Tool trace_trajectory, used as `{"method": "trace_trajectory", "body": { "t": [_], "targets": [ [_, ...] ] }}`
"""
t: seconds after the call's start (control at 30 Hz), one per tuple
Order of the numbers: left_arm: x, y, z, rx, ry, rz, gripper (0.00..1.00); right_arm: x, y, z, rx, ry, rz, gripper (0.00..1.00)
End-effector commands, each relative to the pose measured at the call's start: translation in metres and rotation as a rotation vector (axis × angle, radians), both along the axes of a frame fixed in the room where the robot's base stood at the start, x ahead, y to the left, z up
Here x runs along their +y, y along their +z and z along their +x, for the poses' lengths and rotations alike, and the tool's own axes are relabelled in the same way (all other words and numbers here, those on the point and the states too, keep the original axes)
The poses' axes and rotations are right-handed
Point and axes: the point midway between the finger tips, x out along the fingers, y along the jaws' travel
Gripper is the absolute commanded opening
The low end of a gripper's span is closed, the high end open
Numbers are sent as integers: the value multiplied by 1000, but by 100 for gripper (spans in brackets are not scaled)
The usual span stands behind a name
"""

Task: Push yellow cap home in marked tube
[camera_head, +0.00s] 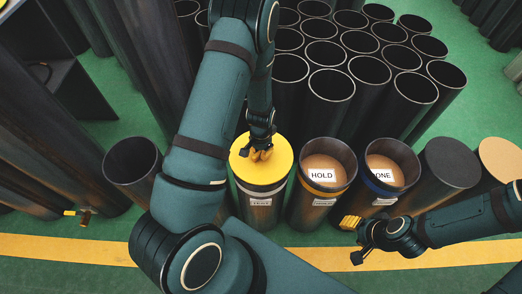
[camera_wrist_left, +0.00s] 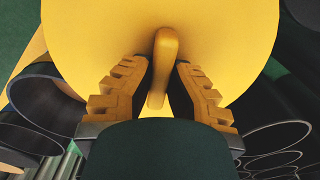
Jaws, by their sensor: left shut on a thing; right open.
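The yellow cap (camera_head: 277,176) is a broad disc with a raised bar handle. It covers the mouth of a dark tube (camera_head: 262,213) with a pale band and a small label too blurred to read. I cannot tell how far down the cap sits. My left gripper (camera_head: 262,154) is over the cap, shut on its handle. In the left wrist view the yellow cap (camera_wrist_left: 215,30) fills the top, with the handle (camera_wrist_left: 166,50) between the yellow fingers of my left gripper (camera_wrist_left: 165,80). My right gripper (camera_head: 352,240) is open and empty, low at the right.
A tube marked HOLD (camera_head: 317,206) and one whose label reads "ONE" (camera_head: 374,200) stand to the right. A dark-topped cylinder (camera_head: 448,162) and a tan-topped one (camera_head: 502,160) follow. Many open tubes (camera_head: 331,86) crowd behind. An open tube (camera_head: 133,163) stands left. A yellow floor line (camera_head: 60,250) crosses the front.

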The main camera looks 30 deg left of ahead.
Motion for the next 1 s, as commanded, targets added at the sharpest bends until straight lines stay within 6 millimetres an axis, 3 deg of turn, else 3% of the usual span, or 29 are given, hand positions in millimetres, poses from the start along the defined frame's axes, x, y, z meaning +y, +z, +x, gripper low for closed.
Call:
{"method": "trace_trajectory", "body": {
  "t": [1.0],
  "targets": [
    [0,-10,0,-1,-1,0,0,0,-9,0,0,0,0,47]
  ]
}}
